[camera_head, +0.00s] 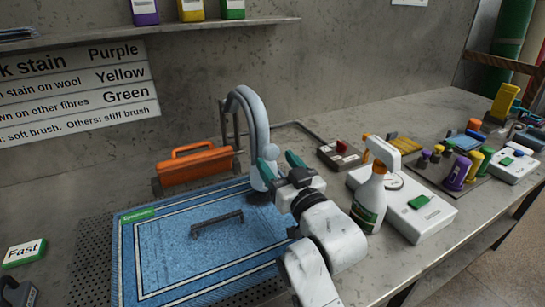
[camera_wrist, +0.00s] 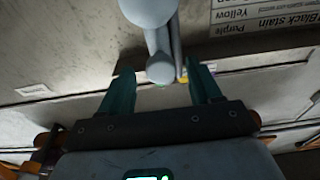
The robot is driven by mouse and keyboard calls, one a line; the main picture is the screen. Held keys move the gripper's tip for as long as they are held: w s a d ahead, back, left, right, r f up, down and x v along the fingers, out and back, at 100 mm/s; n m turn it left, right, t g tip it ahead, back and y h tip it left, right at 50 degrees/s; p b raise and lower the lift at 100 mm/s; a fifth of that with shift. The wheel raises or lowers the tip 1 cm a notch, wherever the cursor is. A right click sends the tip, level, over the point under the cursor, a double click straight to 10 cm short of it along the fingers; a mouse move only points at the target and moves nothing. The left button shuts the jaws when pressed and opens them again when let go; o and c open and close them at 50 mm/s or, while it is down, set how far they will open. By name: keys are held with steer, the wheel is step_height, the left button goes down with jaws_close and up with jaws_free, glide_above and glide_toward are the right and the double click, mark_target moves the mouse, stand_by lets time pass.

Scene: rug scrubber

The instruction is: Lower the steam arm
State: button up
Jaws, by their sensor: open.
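The steam arm (camera_head: 256,112) is a grey curved pipe. It rises behind the rug, bends over and comes down towards the rug's right back part. It also shows in the wrist view (camera_wrist: 160,66), with its rounded end between my fingertips in the picture. My gripper (camera_head: 280,161) has teal fingers and is open beside the pipe's downward part; its left finger overlaps the pipe in the head view. In the wrist view my gripper (camera_wrist: 163,82) shows both fingers apart, one on each side of the pipe. I cannot tell whether they touch it.
A blue rug (camera_head: 190,262) with a dark handle (camera_head: 217,224) lies below. An orange handled clamp (camera_head: 195,164) stands at its back edge. A spray bottle (camera_head: 371,198) and white console (camera_head: 425,211) stand close right of my arm. Several coloured bottles stand farther right.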

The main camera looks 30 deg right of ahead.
steer(key=s+f, duration=0.1)
steer(key=s, duration=0.6)
stand_by(0.4)
